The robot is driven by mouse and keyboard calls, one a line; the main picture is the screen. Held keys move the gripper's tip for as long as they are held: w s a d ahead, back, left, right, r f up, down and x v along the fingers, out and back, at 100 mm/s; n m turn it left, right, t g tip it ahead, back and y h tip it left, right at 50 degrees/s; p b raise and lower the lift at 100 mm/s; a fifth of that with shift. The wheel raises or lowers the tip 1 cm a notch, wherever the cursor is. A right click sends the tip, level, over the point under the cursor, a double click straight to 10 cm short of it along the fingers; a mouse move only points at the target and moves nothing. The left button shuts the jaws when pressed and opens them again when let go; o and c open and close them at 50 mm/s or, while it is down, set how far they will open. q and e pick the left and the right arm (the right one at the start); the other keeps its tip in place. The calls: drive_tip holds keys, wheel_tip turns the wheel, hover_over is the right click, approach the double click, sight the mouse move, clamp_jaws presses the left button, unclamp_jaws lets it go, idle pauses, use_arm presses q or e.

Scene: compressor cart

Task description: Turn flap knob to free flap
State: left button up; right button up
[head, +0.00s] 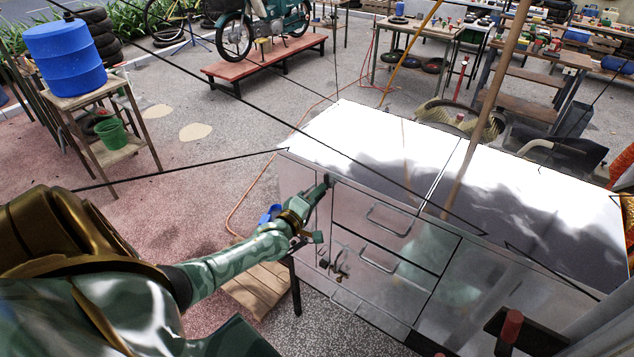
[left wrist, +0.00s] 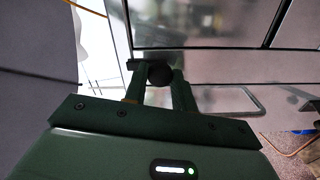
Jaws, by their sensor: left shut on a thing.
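The flap knob (left wrist: 158,75) is a small dark round knob, seen in the left wrist view between the two fingers of my left gripper (left wrist: 153,85). The fingers are shut on it from both sides. In the head view my left gripper (head: 325,185) reaches the upper left corner of the metal cart's front (head: 345,205) and hides the knob. The flap's edges and whether it is loose cannot be told. My right gripper is not in view.
The cart's bright top (head: 360,140) lies just above my left gripper. Drawer handles (head: 390,220) and small brass fittings (head: 338,262) stick out of its front. A wooden slatted platform (head: 258,288) lies on the floor to the left. An orange hose (head: 236,215) runs along the floor.

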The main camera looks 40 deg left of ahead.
use_arm(q)
drive_tip(key=o, duration=1)
drive_tip(key=s, duration=0.5)
drive_tip(key=s+d, duration=0.1)
drive_tip(key=s, duration=0.5)
drive_tip(key=s+p, duration=0.1)
drive_tip(key=s, duration=0.4)
drive_tip(key=shift+s+d, duration=0.15)
drive_tip(key=shift+d, duration=0.2)
